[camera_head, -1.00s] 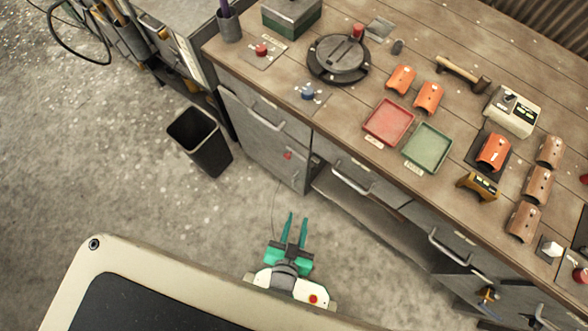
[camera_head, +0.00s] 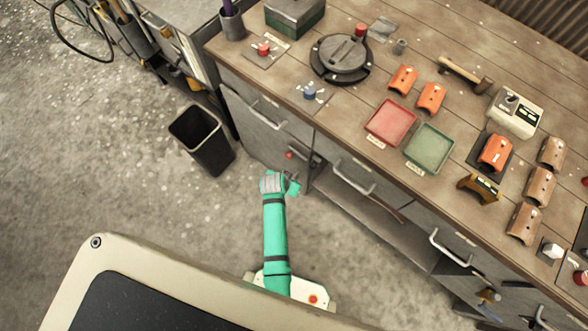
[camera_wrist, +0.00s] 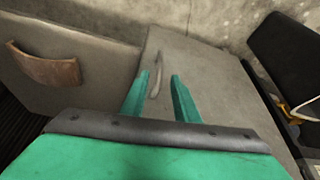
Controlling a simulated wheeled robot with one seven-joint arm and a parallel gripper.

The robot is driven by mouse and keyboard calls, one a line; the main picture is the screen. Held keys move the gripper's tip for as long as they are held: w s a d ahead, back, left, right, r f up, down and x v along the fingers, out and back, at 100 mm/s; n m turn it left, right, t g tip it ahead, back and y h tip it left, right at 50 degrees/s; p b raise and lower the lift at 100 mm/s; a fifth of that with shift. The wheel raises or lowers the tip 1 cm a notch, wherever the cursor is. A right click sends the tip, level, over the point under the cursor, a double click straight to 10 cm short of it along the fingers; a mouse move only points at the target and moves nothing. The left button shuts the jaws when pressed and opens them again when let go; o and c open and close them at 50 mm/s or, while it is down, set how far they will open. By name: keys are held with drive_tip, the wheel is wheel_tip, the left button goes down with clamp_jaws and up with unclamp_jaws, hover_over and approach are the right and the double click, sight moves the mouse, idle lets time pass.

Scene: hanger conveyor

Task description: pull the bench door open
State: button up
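The bench door is a plain grey panel (camera_wrist: 215,75) filling the middle of the wrist view, with a slim metal bar handle (camera_wrist: 157,75) near its left edge. In the head view the door (camera_head: 262,148) shows under the left drawer, partly hidden by my arm. My gripper (camera_wrist: 159,75) is open, its two green fingers apart. The handle appears between the fingertips in the wrist view; I cannot tell whether they reach around it, and I see no contact. The door looks shut. In the head view my gripper's fingers are mostly hidden behind the wrist.
A black bin (camera_head: 202,140) stands on the floor left of the door; it also shows in the wrist view (camera_wrist: 285,48). The bench top (camera_head: 340,120) overhangs, holding trays and several parts.

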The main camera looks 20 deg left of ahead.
drive_tip(key=x, duration=1)
drive_tip(key=shift+w+f, duration=0.1)
drive_tip(key=shift+f, duration=0.25)
clamp_jaws()
